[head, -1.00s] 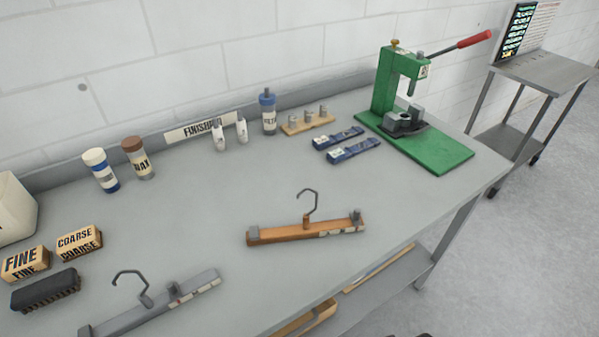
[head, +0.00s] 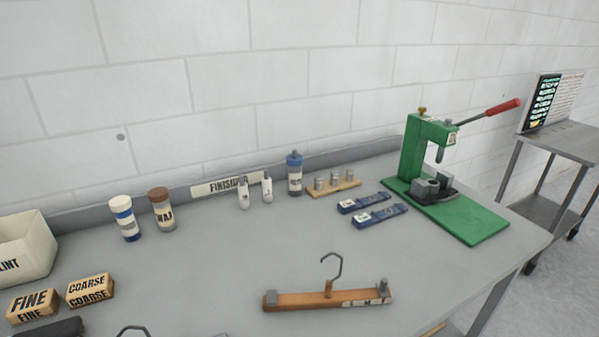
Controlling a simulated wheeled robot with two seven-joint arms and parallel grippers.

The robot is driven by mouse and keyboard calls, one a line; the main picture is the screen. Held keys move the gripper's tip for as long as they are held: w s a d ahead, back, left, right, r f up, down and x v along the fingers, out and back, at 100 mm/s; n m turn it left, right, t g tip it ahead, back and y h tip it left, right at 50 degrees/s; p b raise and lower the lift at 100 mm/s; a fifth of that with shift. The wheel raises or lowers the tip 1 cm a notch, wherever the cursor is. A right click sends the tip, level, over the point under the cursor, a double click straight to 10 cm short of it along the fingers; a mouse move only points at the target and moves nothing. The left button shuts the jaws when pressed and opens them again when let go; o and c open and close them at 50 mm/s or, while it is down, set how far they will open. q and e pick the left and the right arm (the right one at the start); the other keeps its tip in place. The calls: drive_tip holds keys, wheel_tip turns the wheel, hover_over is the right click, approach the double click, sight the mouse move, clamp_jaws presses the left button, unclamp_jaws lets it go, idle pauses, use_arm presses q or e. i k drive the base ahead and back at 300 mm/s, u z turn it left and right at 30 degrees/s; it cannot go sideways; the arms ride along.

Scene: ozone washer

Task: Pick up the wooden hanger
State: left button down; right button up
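The wooden hanger (head: 312,300) lies on the grey workbench (head: 225,285) near its front edge, right of the middle in the head view. It is a brown wooden bar with a grey clip at each end, a pale label on its right part and a dark metal hook rising from its middle. A second hanger's dark hook (head: 133,329) shows at the bottom edge; its bar is almost wholly cut off. Neither of my grippers is in view.
A green press (head: 425,165) with a red handle stands at the back right. Bottles, blue packets (head: 372,216) and a wooden holder (head: 333,187) line the back. FINE and COARSE blocks (head: 90,290) and a white bin (head: 25,248) are at left. The bench is clear around the wooden hanger.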

sight(272, 301)
drive_tip(key=u, duration=1.8)
drive_tip(key=k, duration=1.75)
drive_tip(key=z, duration=0.65)
drive_tip(key=i, duration=1)
drive_tip(key=u, duration=0.05)
